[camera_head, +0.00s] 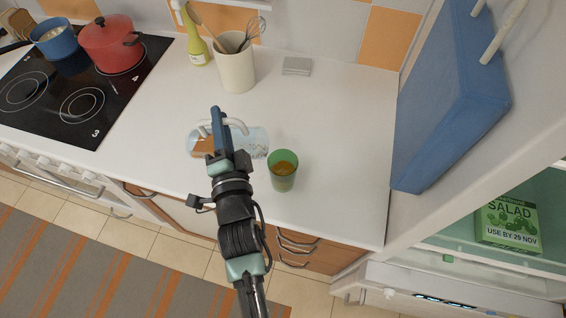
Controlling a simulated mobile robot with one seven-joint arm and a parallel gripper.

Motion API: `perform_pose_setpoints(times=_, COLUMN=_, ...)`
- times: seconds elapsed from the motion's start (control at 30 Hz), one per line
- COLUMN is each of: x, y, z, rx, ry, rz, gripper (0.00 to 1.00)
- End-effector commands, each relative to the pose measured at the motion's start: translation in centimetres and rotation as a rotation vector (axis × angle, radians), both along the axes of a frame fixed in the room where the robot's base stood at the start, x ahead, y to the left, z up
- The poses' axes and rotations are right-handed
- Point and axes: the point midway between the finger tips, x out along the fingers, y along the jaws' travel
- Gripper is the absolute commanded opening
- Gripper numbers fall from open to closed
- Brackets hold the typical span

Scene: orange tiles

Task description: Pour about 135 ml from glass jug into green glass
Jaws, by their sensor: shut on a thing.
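The clear glass jug (255,142) is tilted well over, lying nearly level across the picture, with brown liquid showing at its left end. Its right end is close to the green glass (283,178), up and to the left of it. The green glass stands upright on the counter and has brown liquid inside. My gripper (222,124) is shut on the jug by its pale handle. My gripper and wrist cover the jug's middle. I cannot make out a stream between jug and glass.
A cream utensil pot (236,73), a yellow-green bottle (196,50) and a grey block (297,66) stand behind. A stove (80,95) with a red pot (111,46) and blue pan (55,40) is left. A blue cabinet door (450,100) hangs right. Counter right of the glass is clear.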

Motion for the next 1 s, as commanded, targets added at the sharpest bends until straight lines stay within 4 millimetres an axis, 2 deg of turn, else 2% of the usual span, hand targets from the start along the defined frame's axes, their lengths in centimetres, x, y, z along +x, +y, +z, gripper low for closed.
perform_pose_setpoints(times=0.23, x=0.22, y=0.74, z=-0.68, rx=-0.085, ry=0.017, rz=0.000, gripper=0.00)
perform_pose_setpoints(times=1.0, x=0.22, y=0.75, z=-0.65, rx=-0.085, ry=0.017, rz=0.000, gripper=0.00)
